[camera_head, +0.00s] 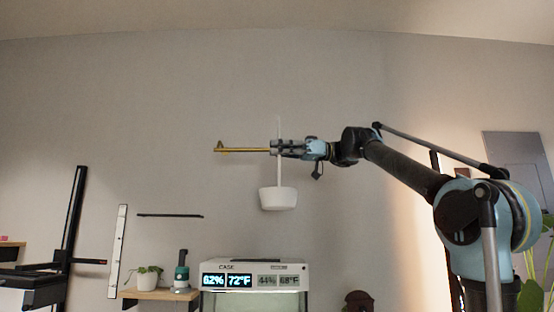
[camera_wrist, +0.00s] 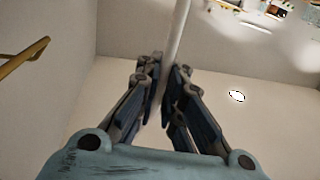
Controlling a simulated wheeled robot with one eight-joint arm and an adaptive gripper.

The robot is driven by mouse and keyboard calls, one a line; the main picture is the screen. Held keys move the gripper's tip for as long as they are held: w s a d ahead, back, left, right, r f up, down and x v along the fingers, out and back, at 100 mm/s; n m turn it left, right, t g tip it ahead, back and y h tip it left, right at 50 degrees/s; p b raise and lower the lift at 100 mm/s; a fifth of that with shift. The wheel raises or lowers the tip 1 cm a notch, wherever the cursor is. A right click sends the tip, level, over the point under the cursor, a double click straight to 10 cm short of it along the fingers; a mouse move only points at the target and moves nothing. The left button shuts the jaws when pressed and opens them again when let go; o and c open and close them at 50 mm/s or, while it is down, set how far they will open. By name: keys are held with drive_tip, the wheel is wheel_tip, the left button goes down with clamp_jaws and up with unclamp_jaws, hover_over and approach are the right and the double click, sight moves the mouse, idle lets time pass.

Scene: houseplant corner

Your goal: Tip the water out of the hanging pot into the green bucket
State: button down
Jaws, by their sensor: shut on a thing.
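The hanging pot (camera_head: 278,198) is white and hangs upright below a thin white stem in the head view. My gripper (camera_head: 276,147) is shut on this stem, above the pot. In the wrist view my gripper's fingers (camera_wrist: 166,88) close around the white stem (camera_wrist: 178,35), which runs up out of the picture. A brass-coloured bracket (camera_head: 240,149) reaches left of the gripper; it also shows at the left of the wrist view (camera_wrist: 22,56). Whether the stem still touches the bracket I cannot tell. The inside of the pot is hidden. The green bucket is not in view.
Below the pot stands a white case (camera_head: 254,268) with lit readouts. Left of it a wooden shelf (camera_head: 150,294) bears a potted plant (camera_head: 148,277) and a green-and-grey device (camera_head: 181,272). A thin dark wall shelf (camera_head: 170,215) is higher up. The wall around the pot is bare.

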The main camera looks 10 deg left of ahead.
drive_tip(key=s+d, duration=0.1)
drive_tip(key=s, duration=0.6)
drive_tip(key=shift+d, duration=0.4)
